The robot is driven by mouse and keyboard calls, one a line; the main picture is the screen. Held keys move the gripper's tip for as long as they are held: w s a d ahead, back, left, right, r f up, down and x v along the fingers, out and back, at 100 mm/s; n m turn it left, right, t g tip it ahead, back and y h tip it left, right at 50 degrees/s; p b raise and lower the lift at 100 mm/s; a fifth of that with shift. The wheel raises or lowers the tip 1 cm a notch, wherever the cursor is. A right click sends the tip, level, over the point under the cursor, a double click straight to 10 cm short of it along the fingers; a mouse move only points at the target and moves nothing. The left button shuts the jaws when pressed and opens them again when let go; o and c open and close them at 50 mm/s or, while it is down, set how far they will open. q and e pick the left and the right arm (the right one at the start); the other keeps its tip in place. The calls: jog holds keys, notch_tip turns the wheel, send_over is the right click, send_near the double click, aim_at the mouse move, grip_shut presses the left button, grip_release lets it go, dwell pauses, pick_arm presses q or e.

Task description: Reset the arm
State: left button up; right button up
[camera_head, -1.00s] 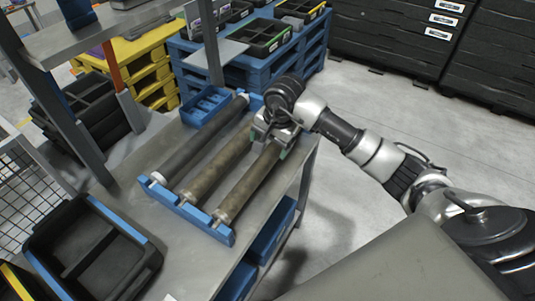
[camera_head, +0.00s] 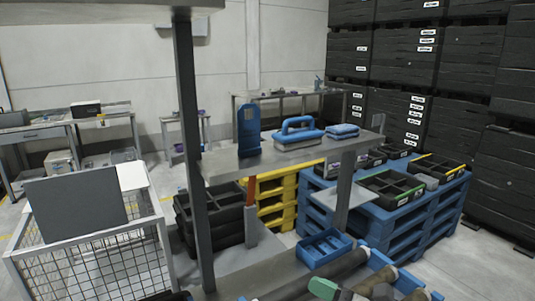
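My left gripper is not in view.
A blue tray (camera_head: 324,247) sits on the table behind the rollers. A grey shelf (camera_head: 225,166) on dark posts holds a blue bracket (camera_head: 249,130) and a blue-handled tool (camera_head: 298,132). Blue pallets (camera_head: 400,225), a wire cage (camera_head: 95,265) and stacked black crates (camera_head: 400,100) stand around.

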jog(key=d+m+t+h, duration=0.4)
jog(key=m+t+h, duration=0.2)
jog(key=m, duration=0.6)
jog(key=d+m+t+h, duration=0.5)
jog(key=m+h, duration=0.1)
jog(key=m, duration=0.7)
jog(key=s+d+f+m+g+h, duration=0.3)
jog(key=s+f+m+g+h, duration=0.1)
jog(key=f+m, duration=0.25)
jog(key=s+d+f+m+g+h, duration=0.35)
jog(key=f+m, duration=0.25)
jog(key=m, duration=0.2)
jog(key=s+a+f+m+g+y, duration=0.1)
jog(key=s+a+f+m+g, duration=0.15)
jog(key=s+f+g, duration=0.35)
jog(key=s+a+f+m+g+y, duration=0.15)
jog(key=s+m+g, duration=0.25)
jog(key=s, duration=0.5)
notch_tip(320, 180, down, 26)
jog(key=r, duration=0.1)
jog(key=s+d+f+g, duration=0.1)
jog(key=s+d+f, duration=0.1)
jog(key=s+f, duration=0.6)
jog(key=s+d+f+g, duration=0.1)
jog(key=s+d+f, duration=0.1)
jog(key=s+f, duration=0.6)
jog(key=shift+s+f+n, duration=0.25)
jog(key=shift+f+n, duration=0.15)
jog(key=shift+f, duration=0.25)
